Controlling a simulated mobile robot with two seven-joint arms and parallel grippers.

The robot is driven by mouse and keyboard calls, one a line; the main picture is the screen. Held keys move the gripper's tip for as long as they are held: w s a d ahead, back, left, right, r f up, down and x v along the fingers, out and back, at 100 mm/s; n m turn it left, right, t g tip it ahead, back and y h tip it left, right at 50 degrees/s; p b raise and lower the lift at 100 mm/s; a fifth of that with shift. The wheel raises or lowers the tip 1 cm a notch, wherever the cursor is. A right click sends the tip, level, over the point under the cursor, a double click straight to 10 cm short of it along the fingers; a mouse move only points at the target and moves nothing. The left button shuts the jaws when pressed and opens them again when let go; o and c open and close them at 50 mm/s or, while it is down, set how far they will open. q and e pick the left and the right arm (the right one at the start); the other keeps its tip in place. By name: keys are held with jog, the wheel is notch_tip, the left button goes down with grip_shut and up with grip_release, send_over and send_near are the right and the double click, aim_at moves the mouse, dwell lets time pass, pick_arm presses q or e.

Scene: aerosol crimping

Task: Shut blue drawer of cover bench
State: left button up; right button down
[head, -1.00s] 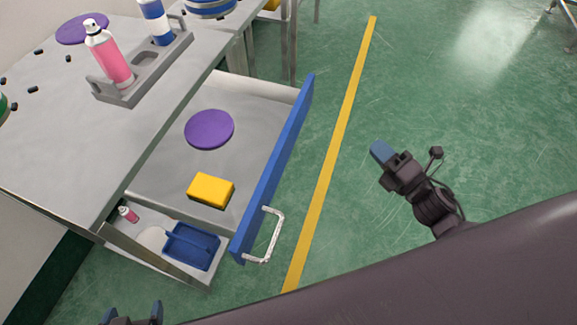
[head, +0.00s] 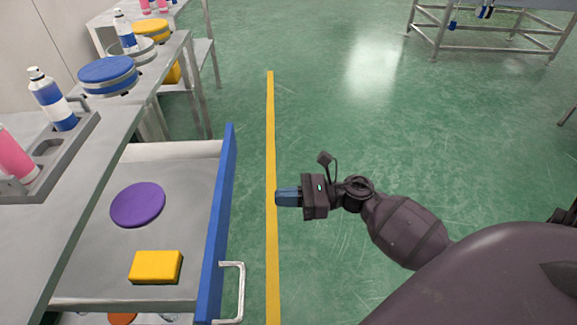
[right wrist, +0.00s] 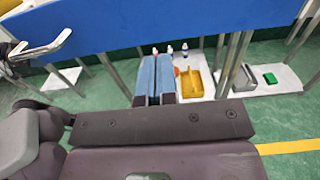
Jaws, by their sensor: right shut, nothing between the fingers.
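The blue drawer (head: 217,215) of the bench stands pulled out in the head view, with its metal handle (head: 238,290) on the outer face. Inside lie a purple disc (head: 138,204) and a yellow block (head: 155,267). My right gripper (head: 279,197) is shut and empty, to the right of the drawer front and apart from it, pointing at it. In the right wrist view the blue drawer front (right wrist: 190,22) spans the top, with the handle (right wrist: 45,48) at left and the shut fingers (right wrist: 154,78) below it. My left gripper is out of view.
The bench top (head: 75,150) holds a grey tray (head: 75,150) with a pink can (head: 14,158) and a blue-and-white can (head: 52,100). Blue (head: 108,75) and yellow (head: 151,31) round items stand farther back. Green floor with a yellow line (head: 271,130) is open to the right.

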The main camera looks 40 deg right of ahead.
aim_at(228, 199)
jog(key=x, duration=0.9)
jog(key=shift+w+a, duration=0.3)
jog(key=shift+a, duration=0.15)
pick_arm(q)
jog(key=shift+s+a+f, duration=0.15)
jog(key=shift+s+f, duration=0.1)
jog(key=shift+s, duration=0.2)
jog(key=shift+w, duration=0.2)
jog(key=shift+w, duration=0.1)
